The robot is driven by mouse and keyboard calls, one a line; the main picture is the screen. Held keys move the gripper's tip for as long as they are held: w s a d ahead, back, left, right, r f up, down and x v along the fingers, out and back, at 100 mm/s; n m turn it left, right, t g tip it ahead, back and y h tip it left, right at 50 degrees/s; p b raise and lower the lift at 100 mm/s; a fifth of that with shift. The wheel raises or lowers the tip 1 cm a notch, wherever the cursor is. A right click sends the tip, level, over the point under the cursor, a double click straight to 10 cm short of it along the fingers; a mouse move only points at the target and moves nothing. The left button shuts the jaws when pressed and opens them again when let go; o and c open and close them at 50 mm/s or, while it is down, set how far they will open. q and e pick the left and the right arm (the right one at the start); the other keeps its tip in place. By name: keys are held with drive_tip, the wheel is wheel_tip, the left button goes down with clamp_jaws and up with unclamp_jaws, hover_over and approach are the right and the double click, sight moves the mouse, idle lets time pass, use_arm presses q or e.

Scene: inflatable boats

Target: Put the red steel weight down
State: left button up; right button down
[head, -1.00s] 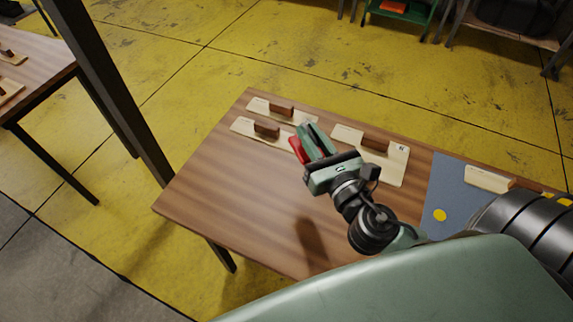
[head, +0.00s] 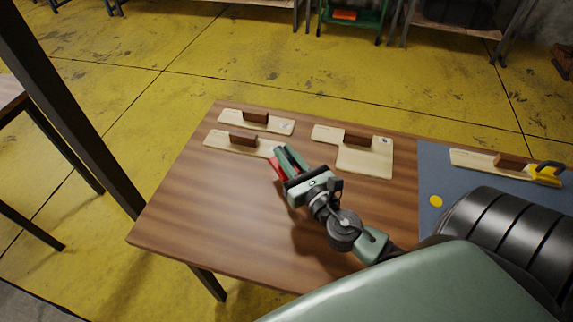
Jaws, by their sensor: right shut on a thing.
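The red steel weight (head: 276,169) shows as a small red piece at the tip of my right gripper (head: 283,162). My right gripper is shut on it, and its fingers hide part of it. The weight is over the wooden table (head: 210,205), close to the near right end of a pale board. I cannot tell whether it touches the table or the board. My left gripper is not in view.
Pale boards with brown blocks lie at the table's back: one at the rear left (head: 228,117), one before it (head: 220,140), one in the middle (head: 365,158). A blue mat (head: 432,165) with a yellow disc (head: 436,201) lies right. The table's left front is bare.

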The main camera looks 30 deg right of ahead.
drive_tip(key=shift+f, duration=0.2)
wheel_tip(320, 180, down, 3)
drive_tip(key=shift+f+b, duration=0.2)
drive_tip(key=shift+b, duration=0.8)
drive_tip(key=shift+f, duration=0.3)
drive_tip(key=shift+f, duration=0.1)
drive_tip(key=shift+f+b, duration=0.15)
drive_tip(key=shift+b, duration=0.15)
drive_tip(key=c, duration=1.4)
unclamp_jaws()
